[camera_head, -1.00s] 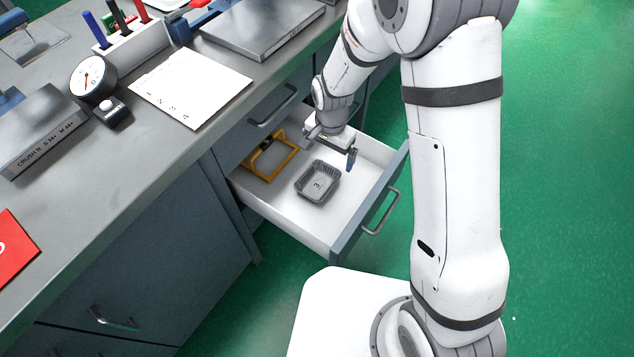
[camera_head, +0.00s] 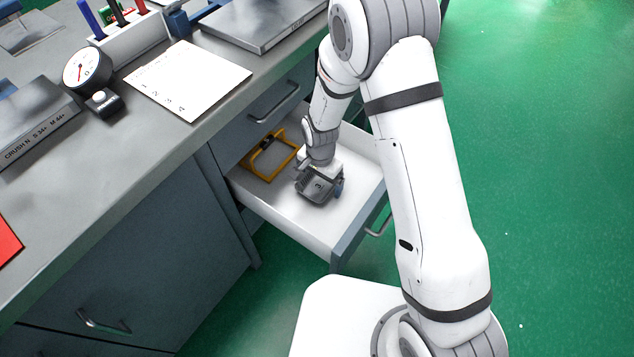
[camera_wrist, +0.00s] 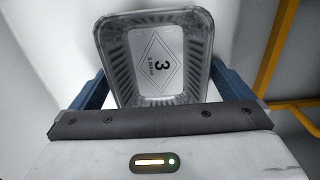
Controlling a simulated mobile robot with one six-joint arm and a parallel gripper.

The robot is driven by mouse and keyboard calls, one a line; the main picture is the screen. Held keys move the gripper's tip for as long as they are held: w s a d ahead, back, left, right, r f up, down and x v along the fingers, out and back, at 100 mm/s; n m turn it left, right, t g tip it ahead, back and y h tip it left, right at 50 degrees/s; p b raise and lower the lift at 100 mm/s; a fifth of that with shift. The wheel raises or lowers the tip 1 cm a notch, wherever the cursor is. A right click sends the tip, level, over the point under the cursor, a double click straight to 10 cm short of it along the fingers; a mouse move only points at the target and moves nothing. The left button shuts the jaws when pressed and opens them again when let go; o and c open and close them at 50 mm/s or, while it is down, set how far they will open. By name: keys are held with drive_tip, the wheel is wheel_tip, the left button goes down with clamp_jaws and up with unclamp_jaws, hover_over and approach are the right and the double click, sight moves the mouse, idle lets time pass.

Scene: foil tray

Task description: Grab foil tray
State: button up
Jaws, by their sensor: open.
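The foil tray (camera_head: 317,190) is a small grey ribbed tray lying in the open white drawer. In the wrist view the foil tray (camera_wrist: 199,87) shows its flared rim and a label with a "3" on its floor. My gripper (camera_head: 320,182) is down at the tray, over its far part in the head view. In the wrist view my gripper (camera_wrist: 158,88) is open, with one blue finger on each side of the tray. The tray lies between the fingers; whether they touch its walls I cannot tell. The fingertips are partly hidden.
A yellow frame-like object (camera_head: 270,157) lies in the drawer beside the tray and shows close to the right finger in the wrist view. The drawer (camera_head: 290,217) has walls all round. The drawer floor in front of the tray is clear.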

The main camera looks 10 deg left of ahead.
drive_tip(key=shift+f, duration=0.2)
idle(0.3)
drive_tip(key=c, duration=0.8)
drive_tip(key=shift+r, duration=0.1)
